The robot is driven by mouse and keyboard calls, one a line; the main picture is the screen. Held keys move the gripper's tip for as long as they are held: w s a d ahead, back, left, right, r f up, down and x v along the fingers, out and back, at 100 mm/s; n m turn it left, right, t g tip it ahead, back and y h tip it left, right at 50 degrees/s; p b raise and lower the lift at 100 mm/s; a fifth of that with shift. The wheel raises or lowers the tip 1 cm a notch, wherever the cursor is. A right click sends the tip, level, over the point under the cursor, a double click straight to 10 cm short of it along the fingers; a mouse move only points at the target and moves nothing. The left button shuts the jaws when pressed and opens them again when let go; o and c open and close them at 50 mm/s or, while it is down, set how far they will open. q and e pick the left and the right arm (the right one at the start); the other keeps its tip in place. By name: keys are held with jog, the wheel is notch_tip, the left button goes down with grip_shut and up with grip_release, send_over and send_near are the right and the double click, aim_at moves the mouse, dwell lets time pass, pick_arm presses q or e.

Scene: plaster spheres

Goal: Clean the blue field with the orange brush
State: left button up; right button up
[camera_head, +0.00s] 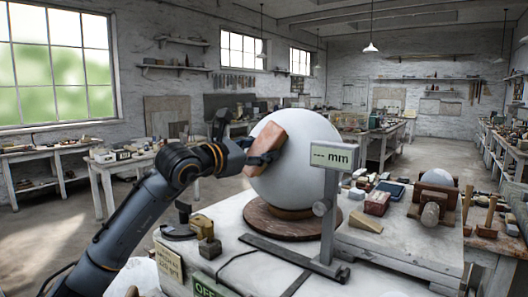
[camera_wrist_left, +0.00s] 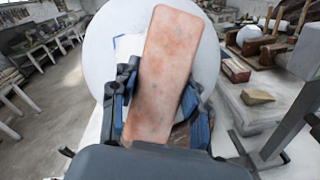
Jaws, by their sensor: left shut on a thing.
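My left gripper (camera_head: 262,158) is shut on a flat, mottled orange block (camera_head: 266,148), which I take to be the orange brush. In the left wrist view the block (camera_wrist_left: 160,70) stands upright, slightly tilted, between the gripper's fingers (camera_wrist_left: 157,100). No bristles can be made out. It is in front of the left side of a large white plaster sphere (camera_head: 312,172); whether it touches cannot be told. A pale, bluish-white patch (camera_wrist_left: 128,46) shows beside the block in the wrist view, partly hidden. No clearly blue field shows. My right gripper is not in view.
The sphere rests on a round wooden base (camera_head: 268,226) on a white table. A gauge stand with a "--- mm" display (camera_head: 334,156) stands close at its right. Small boxes (camera_head: 377,203), a wooden wedge (camera_head: 366,222) and a smaller sphere (camera_head: 437,178) lie farther right.

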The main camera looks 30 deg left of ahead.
aim_at(265, 139)
pick_arm(q)
jog(key=shift+s+a+f+b, duration=0.3)
jog(key=shift+f+b, duration=0.15)
jog(key=shift+f, duration=0.1)
jog(key=shift+w+d+r+p, duration=0.15)
jog(key=shift+w+r+p, duration=0.05)
jog(key=shift+r+p, duration=0.4)
jog(key=shift+w+d+r+p, duration=0.35)
jog(key=shift+d+r+p, duration=0.1)
jog(key=shift+r+p, duration=0.3)
jog(key=shift+w+d+r+p, duration=0.3)
jog(key=shift+d+r+p, duration=0.15)
jog(key=shift+r+p, duration=0.2)
jog(key=shift+f, duration=0.15)
jog(key=shift+f, duration=0.1)
jog(key=shift+s+a+f+b, duration=0.25)
jog(key=shift+s+f+b, duration=0.2)
jog(key=shift+b, duration=0.45)
jog(key=shift+s+a+f+b, duration=0.25)
jog(key=shift+s+b, duration=0.25)
jog(key=shift+b, duration=0.05)
jog(key=shift+s+r, duration=0.1)
jog(key=shift+r, duration=0.05)
